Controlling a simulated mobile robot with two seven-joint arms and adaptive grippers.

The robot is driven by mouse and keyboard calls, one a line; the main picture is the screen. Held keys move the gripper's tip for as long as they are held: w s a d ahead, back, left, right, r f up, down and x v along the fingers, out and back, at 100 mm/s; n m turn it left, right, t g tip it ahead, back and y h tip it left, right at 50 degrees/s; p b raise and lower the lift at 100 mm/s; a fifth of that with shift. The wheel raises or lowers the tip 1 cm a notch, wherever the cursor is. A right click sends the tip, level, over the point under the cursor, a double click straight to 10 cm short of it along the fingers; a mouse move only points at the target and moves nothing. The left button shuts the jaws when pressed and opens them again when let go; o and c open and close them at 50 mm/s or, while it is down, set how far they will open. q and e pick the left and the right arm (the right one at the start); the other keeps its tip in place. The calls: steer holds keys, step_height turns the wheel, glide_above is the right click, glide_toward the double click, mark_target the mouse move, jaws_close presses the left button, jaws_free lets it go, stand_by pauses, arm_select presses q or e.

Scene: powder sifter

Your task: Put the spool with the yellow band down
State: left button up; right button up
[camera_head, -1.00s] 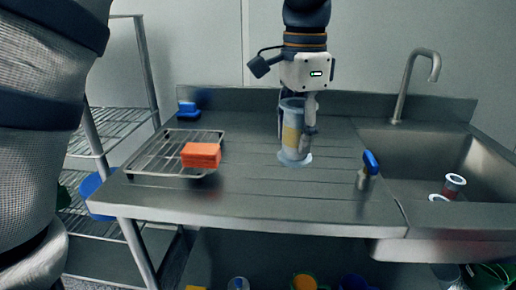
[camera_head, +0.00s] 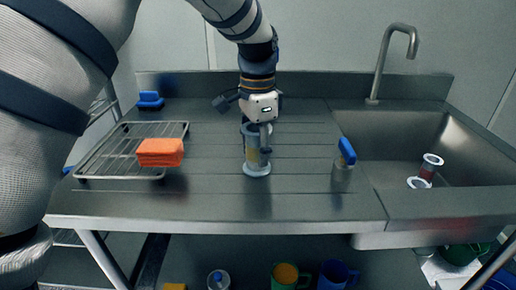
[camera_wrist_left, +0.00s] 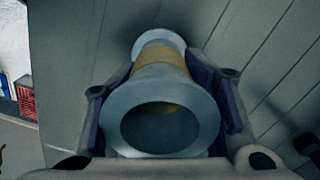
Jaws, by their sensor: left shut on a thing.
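The spool with the yellow band (camera_head: 257,168) is grey with wide flanges and stands upright, held by my left gripper (camera_head: 258,146) over the middle of the ribbed metal counter. Its lower flange is at or just above the counter; I cannot tell whether it touches. In the left wrist view the spool (camera_wrist_left: 160,90) shows its open end towards the camera, with the yellow band behind the near flange. The fingers of my left gripper (camera_wrist_left: 162,82) are shut on it from both sides. My right gripper is not in view.
A wire rack (camera_head: 125,172) with an orange sponge (camera_head: 160,152) is on the left. A blue-handled brush (camera_head: 345,160) stands right of the spool. The sink (camera_head: 440,140) holds a spool with a red band (camera_head: 430,168) and another pale spool (camera_head: 419,184). A blue brush (camera_head: 150,100) lies at the back.

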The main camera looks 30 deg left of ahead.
arm_select(q)
steer(key=o, duration=1.4)
step_height(320, 180, up, 12)
steer(key=shift+r, duration=0.1)
